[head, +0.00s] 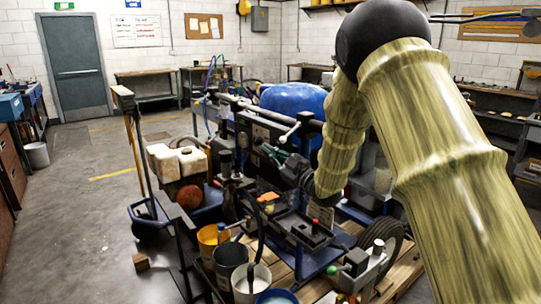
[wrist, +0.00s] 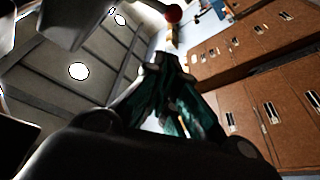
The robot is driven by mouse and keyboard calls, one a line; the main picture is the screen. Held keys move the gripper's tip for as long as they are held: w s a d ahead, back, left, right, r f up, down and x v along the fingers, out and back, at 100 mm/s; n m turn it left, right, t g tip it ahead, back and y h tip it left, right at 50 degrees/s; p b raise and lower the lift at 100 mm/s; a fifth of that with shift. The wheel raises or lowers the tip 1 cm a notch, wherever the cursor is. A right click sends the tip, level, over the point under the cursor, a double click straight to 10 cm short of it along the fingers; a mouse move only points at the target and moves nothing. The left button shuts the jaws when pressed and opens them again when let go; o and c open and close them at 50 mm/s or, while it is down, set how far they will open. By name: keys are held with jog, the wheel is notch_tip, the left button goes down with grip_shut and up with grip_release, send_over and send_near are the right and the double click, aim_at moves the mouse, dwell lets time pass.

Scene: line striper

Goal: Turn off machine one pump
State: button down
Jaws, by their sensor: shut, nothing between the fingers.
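The line striper (head: 262,131) stands in the middle of the head view, with a blue tank (head: 292,98) behind and pale jugs (head: 178,162) at its left. My gripper (head: 266,151) is among its upper parts, pointing left, just below a lever with pale ball ends (head: 290,132). In the wrist view my gripper (wrist: 166,62) has its teal fingers together and empty. A red ball knob (wrist: 173,12) shows beyond the fingertips, apart from them. I cannot tell which part is the pump switch of machine one; my arm hides part of the machine.
Buckets, one yellow (head: 211,240), stand at the front. A small red knob (head: 316,227) rises from a tray, and a wheel (head: 382,237) is at right. Brown cabinets (wrist: 225,65) fill the wrist view's right. Open floor (head: 85,235) lies left.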

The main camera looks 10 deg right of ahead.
jog(key=r+b+v, duration=0.1)
jog(key=v, duration=0.9)
jog(key=shift+s+r, duration=0.25)
jog(key=shift+s, duration=0.4)
